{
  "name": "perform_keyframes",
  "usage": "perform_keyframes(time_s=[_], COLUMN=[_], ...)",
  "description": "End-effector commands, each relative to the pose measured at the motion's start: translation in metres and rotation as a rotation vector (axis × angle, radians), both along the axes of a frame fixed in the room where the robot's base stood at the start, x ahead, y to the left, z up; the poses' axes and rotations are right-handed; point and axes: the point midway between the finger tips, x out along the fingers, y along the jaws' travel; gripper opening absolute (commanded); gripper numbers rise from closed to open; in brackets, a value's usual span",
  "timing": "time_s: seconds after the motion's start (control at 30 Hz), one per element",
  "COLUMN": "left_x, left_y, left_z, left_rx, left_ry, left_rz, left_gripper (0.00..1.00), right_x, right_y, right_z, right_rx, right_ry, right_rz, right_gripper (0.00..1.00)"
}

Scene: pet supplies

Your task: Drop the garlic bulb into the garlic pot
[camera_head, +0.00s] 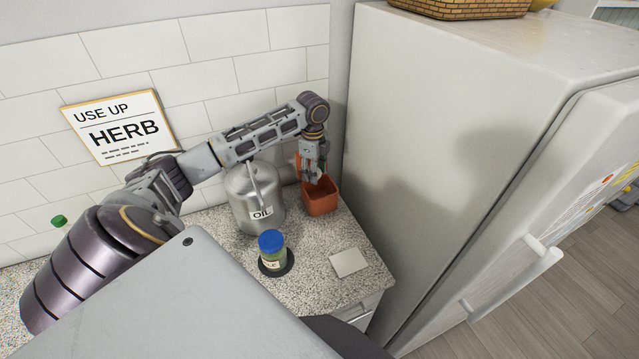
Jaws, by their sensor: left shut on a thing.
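The garlic pot (321,206) is a square terracotta-orange container standing upright on the speckled counter, between the oil can and the fridge. My left gripper (314,180) points down at the pot's opening, with its fingertips at about the level of the rim in the picture. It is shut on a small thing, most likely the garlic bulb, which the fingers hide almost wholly. I cannot tell how far the fingertips are inside the pot. My right gripper is not in view.
A metal oil can (243,203) stands just left of the pot, under my left forearm. A blue-lidded jar (271,248) sits on a dark round coaster in front. A pale card (349,262) lies near the counter edge. The fridge (440,130) walls off the right.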

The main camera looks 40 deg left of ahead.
Motion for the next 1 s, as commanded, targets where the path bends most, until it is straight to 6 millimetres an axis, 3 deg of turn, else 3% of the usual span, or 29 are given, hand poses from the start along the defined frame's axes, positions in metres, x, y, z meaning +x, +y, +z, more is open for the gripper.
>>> perform_keyframes(time_s=[0.23, 0.27, 0.43, 1.0], left_x=[0.0, 0.0, 0.0, 0.0002], left_y=[0.0001, 0.0, 0.0, 0.0004], left_z=[-0.0003, -0.0003, -0.0002, 0.0091], left_rx=[0.0, 0.0, 0.0, 0.0], left_ry=[0.0, 0.0, 0.0, 0.0], left_rz=[0.0, 0.0, 0.0, 0.001], left_gripper=[0.22, 0.47, 0.69, 0.7], right_x=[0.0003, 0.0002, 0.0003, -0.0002], right_y=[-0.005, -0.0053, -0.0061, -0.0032], right_z=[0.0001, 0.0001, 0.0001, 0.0], right_rx=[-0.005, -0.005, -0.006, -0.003], right_ry=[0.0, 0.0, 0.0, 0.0], right_rz=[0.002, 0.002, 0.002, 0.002], right_gripper=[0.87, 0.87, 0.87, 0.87])
